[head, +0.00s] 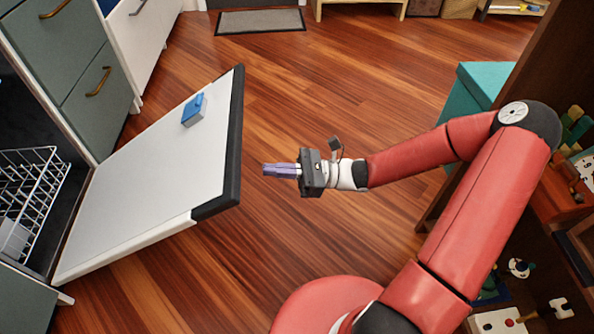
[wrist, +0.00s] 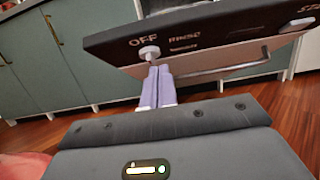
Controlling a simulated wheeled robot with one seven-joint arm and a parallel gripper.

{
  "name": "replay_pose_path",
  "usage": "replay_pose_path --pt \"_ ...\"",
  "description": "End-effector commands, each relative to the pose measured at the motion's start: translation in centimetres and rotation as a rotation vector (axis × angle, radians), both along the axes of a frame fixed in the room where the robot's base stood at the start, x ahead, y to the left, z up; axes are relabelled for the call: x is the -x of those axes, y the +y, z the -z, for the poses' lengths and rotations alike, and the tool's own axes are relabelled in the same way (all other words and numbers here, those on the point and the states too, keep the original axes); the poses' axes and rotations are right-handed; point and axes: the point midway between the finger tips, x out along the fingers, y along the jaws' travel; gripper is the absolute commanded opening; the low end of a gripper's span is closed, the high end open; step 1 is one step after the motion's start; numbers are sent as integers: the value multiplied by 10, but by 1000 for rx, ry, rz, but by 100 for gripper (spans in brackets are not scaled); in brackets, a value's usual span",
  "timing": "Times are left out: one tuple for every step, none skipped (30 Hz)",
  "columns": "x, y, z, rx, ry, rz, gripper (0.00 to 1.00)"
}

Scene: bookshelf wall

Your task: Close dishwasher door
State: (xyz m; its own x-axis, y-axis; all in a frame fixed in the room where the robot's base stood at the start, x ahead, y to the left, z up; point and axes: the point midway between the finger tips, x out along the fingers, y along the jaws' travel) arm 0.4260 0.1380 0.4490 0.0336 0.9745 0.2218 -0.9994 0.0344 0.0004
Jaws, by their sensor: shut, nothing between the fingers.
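The dishwasher door (head: 140,170) hangs partly open in the head view, slanting out from the cabinet, with its white inner face up and a dark top edge. A blue box-like part (head: 194,109) sits on that inner face. My gripper (head: 265,170) is to the right of the door's dark edge, its pale purple fingers shut and empty, pointing left at the door. In the wrist view the fingers (wrist: 157,68) reach toward the door's outer front (wrist: 200,75), with its dark panel, an OFF label, a knob (wrist: 150,52) and a bar handle (wrist: 225,67). I cannot tell whether they touch it.
A white wire rack (head: 30,185) shows inside the dishwasher at the left. Grey-green drawers (head: 75,75) stand beside the door. Wooden floor (head: 330,80) is clear beyond my gripper. A teal box (head: 470,95) and a dark shelf with toys (head: 570,190) are at the right.

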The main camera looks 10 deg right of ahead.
Motion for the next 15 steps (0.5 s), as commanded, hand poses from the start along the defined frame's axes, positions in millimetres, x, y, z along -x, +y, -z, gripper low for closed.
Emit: replay_pose_path --pt "1 11 -1 -1 -1 -5 0" --pt "1 17 -2 -2 -1 -4 0" --pt "0 21 -7 0 -3 -2 0" --pt "0 23 -13 1 -3 -1 0" --pt "0 25 -17 1 -2 -1 0" --pt "0 28 -21 2 -2 -2 0" --pt "-1 30 -24 2 -2 -1 0" --pt "-1 31 -27 1 -2 0 0" --pt "-1 33 -30 1 -2 -1 0" --pt "-1 34 -32 1 -2 -1 0" --pt "-1 35 -34 1 -2 -1 0" --pt "-1 36 -35 1 -1 0 0" --pt "-1 37 -36 2 -1 0 0" --pt "-1 37 -37 2 -1 0 0" --pt "-1 37 -37 2 -1 0 0"
